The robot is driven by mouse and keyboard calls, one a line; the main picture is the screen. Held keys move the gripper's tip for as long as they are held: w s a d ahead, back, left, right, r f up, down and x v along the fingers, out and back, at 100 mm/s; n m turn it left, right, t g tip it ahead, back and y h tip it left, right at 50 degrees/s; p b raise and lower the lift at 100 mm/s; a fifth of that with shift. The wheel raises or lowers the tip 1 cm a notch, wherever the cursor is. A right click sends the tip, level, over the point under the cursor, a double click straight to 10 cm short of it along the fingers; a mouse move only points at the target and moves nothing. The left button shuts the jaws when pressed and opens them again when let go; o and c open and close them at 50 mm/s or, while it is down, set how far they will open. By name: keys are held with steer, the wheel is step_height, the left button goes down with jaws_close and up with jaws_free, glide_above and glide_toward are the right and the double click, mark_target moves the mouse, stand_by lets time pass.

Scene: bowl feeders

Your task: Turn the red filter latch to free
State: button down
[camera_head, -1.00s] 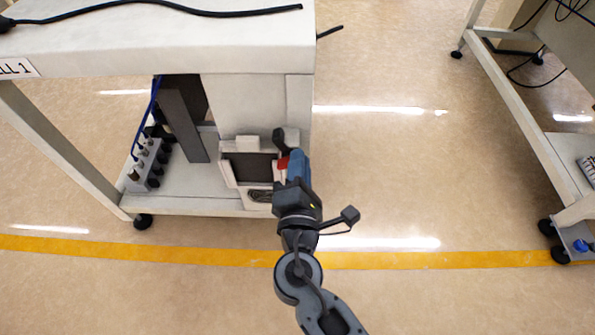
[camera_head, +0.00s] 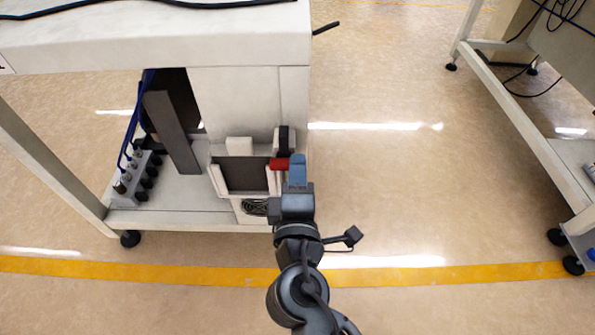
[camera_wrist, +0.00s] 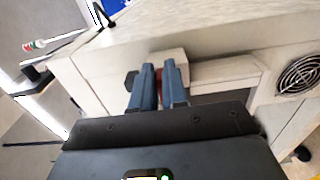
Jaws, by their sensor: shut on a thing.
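The red filter latch (camera_head: 281,163) is a small red bar at the top right corner of a dark filter panel (camera_head: 246,176) in a pale frame, low on the machine cabinet's side. It points left in the head view, lying about level. My gripper (camera_head: 297,162), with blue fingers, is at the latch's right end and shut on it. In the wrist view a bit of the red latch (camera_wrist: 168,72) shows between and beside the two blue fingertips; the fingers hide most of it.
A black part (camera_head: 284,139) stands just above the latch. The white table top (camera_head: 200,45) overhangs the cabinet. A fan grille (camera_wrist: 299,75) shows at the right of the wrist view. The floor to the right is clear up to another cart (camera_head: 535,140).

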steer(key=shift+w+d+r, duration=0.1)
steer(key=shift+w+d, duration=0.05)
steer(key=shift+w, duration=0.05)
steer(key=c, duration=1.2)
jaws_free()
steer(key=shift+o, duration=0.2)
steer(key=shift+f, duration=0.2)
steer(key=shift+s, duration=0.1)
steer(key=s, duration=0.7)
steer(key=shift+s+a+p, duration=0.2)
steer(key=shift+s+p, duration=0.15)
steer(key=shift+p, duration=0.05)
